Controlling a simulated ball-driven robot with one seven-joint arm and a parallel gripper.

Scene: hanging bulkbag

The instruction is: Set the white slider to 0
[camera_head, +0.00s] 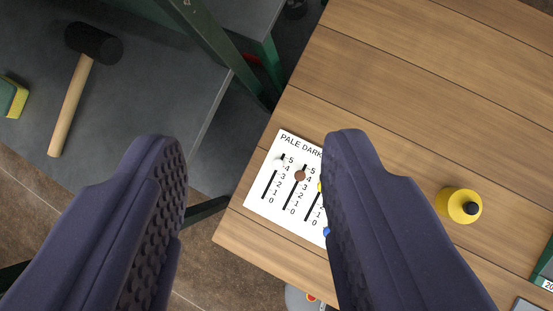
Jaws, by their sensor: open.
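A white slider panel (255,208) lies on the wooden table, with several slots numbered 0 to 5 and the words "PALE DARK" at its top. The white slider (280,162) is hard to see against the panel; it appears near the top of the leftmost slot, around 4 to 5. A brown slider (300,175) sits high in the slot beside it. A yellow slider (320,187) and a blue slider (326,231) are partly hidden by the right finger. My gripper (252,138) is open and empty, its fingers spread either side of the panel's left part.
A yellow round object with a black knob (459,205) stands on the wooden table (420,100) to the right. A grey surface at the left holds a black-headed mallet (75,95) and a yellow-green sponge (12,97). A green frame (215,45) stands between the two surfaces.

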